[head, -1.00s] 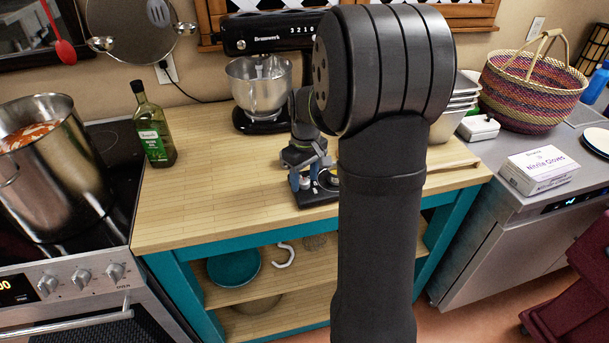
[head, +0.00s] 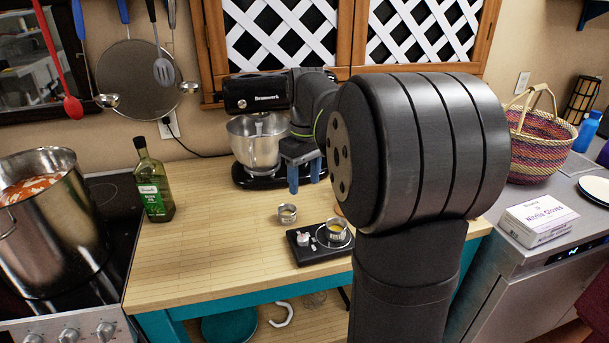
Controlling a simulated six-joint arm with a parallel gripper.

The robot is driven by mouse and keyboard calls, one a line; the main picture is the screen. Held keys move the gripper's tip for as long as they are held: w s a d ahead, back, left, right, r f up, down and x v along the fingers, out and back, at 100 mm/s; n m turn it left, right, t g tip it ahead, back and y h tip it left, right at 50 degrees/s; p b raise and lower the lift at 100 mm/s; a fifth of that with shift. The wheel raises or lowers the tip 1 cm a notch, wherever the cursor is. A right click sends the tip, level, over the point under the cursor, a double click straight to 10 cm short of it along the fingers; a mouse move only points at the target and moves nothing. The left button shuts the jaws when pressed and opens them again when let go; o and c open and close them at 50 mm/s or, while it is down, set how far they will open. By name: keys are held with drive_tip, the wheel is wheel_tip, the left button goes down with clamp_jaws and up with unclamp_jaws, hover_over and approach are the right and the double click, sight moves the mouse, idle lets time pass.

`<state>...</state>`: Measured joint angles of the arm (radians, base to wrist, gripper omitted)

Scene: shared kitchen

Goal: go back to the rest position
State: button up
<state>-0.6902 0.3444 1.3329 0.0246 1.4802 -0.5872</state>
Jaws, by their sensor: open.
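My gripper (head: 306,186) is raised above the wooden counter, in front of the stand mixer (head: 258,140). Its blue fingers point down, stand apart and hold nothing. Below it on the counter (head: 220,245) is a small black scale (head: 310,257). A small metal cup (head: 337,230) with something yellow in it stands on the scale, and a small whitish item (head: 303,239) is at its left. Another small metal cup (head: 287,214) stands on the counter behind the scale. My own arm hides the counter's right part.
An olive oil bottle (head: 153,182) stands at the counter's left, beside the stove with a large pot (head: 42,215). At right are a glove box (head: 538,220) and a woven basket (head: 535,150). Lattice cabinets (head: 425,35) hang behind. The counter's front left is clear.

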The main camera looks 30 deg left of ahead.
sight(303, 237)
drive_tip(key=shift+r, duration=0.35)
drive_tip(key=shift+f, duration=0.1)
drive_tip(key=f, duration=1.7)
drive_tip(key=shift+s+a+f, duration=0.1)
drive_tip(key=shift+s+f, duration=0.1)
drive_tip(key=shift+s, duration=0.05)
drive_tip(key=shift+r, duration=0.15)
